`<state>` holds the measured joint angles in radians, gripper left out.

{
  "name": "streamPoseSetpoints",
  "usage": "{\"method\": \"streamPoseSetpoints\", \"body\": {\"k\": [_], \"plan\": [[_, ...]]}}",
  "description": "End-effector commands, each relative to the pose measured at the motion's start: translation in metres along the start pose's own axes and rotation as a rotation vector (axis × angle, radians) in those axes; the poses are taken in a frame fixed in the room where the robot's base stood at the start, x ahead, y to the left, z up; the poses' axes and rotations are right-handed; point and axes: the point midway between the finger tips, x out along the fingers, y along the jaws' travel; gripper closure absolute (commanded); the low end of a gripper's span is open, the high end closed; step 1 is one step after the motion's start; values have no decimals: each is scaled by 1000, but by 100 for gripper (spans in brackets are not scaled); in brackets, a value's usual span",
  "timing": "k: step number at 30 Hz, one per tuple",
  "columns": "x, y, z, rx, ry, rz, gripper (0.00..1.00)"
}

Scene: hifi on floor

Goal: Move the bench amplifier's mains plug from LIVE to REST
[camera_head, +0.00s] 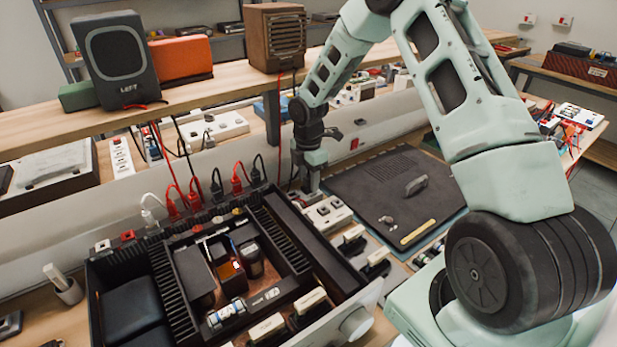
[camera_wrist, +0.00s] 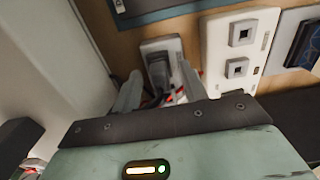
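My gripper (camera_head: 312,182) points down behind the back right corner of the open black amplifier chassis (camera_head: 110,250). In the wrist view, the two pale fingers of my gripper (camera_wrist: 160,76) stand apart, one on each side of a dark grey plug-like block (camera_wrist: 158,68) on a light grey plate. I see gaps beside the block, so the fingers look open. Part of the block, its cable and the space between the fingers are hidden. A white plate with two square openings (camera_wrist: 239,50) lies to the right; it also shows in the head view (camera_head: 328,213). I cannot read LIVE or REST labels.
Red, black and white plugs with upright leads (camera_head: 195,195) line the chassis's back edge. A dark mat (camera_head: 365,185) with small parts lies right of my gripper. A wooden shelf (camera_head: 215,85) with a speaker marked LEFT (camera_head: 122,60) runs behind. More blocks (camera_head: 352,240) stand along the chassis's right side.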

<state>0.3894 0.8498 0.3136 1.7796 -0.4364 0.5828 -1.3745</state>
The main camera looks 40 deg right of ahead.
Motion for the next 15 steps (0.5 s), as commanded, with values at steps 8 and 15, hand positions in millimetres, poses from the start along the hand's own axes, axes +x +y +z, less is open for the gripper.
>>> {"method": "streamPoseSetpoints", "body": {"k": [8,15], "plan": [[-11,1,0,1,-1,3,57],[-58,1,1,2,-1,6,57]]}}
